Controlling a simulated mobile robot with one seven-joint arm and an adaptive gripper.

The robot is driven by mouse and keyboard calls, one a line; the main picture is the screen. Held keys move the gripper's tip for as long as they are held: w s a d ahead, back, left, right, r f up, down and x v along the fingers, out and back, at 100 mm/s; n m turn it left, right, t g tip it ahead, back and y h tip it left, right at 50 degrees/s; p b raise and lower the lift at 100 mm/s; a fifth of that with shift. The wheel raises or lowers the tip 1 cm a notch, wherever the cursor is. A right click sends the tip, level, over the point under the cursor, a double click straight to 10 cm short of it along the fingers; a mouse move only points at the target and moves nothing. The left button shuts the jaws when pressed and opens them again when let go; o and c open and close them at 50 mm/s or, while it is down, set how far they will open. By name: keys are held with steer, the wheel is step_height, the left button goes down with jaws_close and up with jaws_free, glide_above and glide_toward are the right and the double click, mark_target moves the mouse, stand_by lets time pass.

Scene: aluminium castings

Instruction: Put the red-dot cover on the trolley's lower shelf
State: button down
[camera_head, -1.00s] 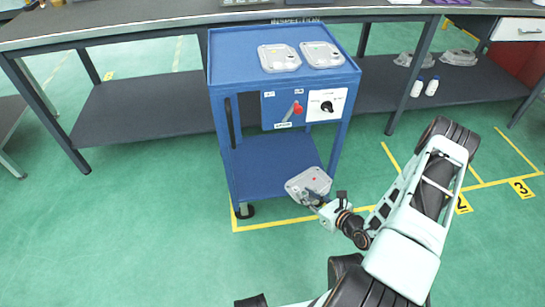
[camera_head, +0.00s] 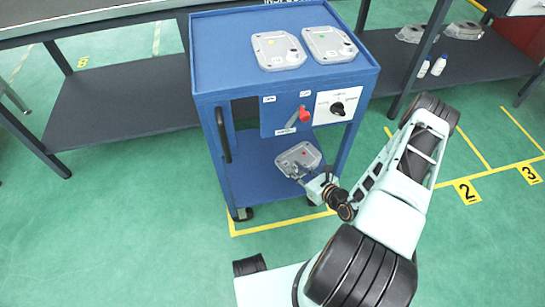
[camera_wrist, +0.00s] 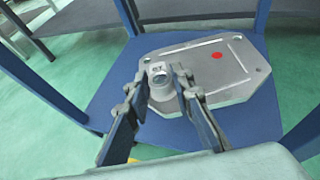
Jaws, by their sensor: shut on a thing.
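The red-dot cover (camera_wrist: 222,72) is a flat grey casting with a red dot and a round boss at its near left. My gripper (camera_wrist: 163,85) is shut on the boss in the wrist view. In the head view the cover (camera_head: 298,157) and my gripper (camera_head: 311,181) are at the front of the trolley's lower shelf (camera_head: 250,172). The cover is over the blue shelf, roughly level. I cannot tell whether it touches the shelf. The blue trolley (camera_head: 225,80) stands ahead of me.
Two similar covers, one (camera_head: 278,50) at left and one (camera_head: 329,44) at right, lie on the trolley's top. A panel with a red switch (camera_head: 300,115) and a dial hangs above the shelf opening. Trolley legs flank the opening. The shelf's left part is bare.

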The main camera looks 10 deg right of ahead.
mark_target(284, 161)
steer(key=b+x, duration=0.1)
steer(key=x, duration=0.3)
steer(key=b+x, duration=0.2)
steer(key=x, duration=0.3)
steer(key=shift+f, duration=0.3)
steer(key=w+f+b, duration=0.1)
steer(key=w+f, duration=0.1)
steer(key=w+a+f+b, duration=0.1)
steer(key=w+f, duration=0.1)
steer(key=shift+a+f+b, duration=0.2)
steer(key=shift+f+b, duration=0.1)
steer(key=shift+f, duration=0.05)
steer(key=shift+w+a+f, duration=0.1)
steer(key=shift+w+f, duration=0.05)
steer(key=shift+f, duration=0.1)
steer(key=f+b, duration=0.2)
steer(key=f, duration=0.1)
steer(key=shift+w+f, duration=0.2)
steer(key=c, duration=1.7)
jaws_free()
steer(key=shift+f, duration=0.1)
